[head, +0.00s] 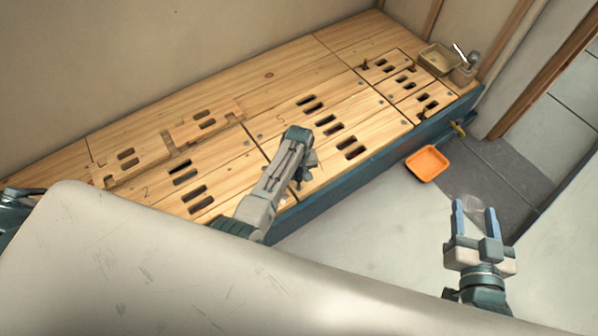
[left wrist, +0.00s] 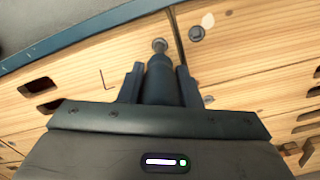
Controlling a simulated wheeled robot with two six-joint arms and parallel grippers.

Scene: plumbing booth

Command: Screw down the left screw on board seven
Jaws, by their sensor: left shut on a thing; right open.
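My left gripper (head: 304,176) is low over the front edge of the wooden deck in the head view. In the left wrist view, my left gripper (left wrist: 160,85) is shut on a dark cylindrical driver (left wrist: 161,82). The driver points at a round grey screw (left wrist: 160,45) beside a board seam; whether they touch I cannot tell. This screw is on a board (left wrist: 110,62) with dark slots and an upside-down mark that looks like a 7. A second screw (left wrist: 196,33) is across the seam. My right gripper (head: 474,222) is open and empty over the floor.
An orange tray (head: 427,164) lies on the floor by the blue-grey deck side (head: 350,165). A box (head: 440,62) with tools stands at the deck's far right corner. Other slotted boards cover the deck. The floor around my right gripper is clear.

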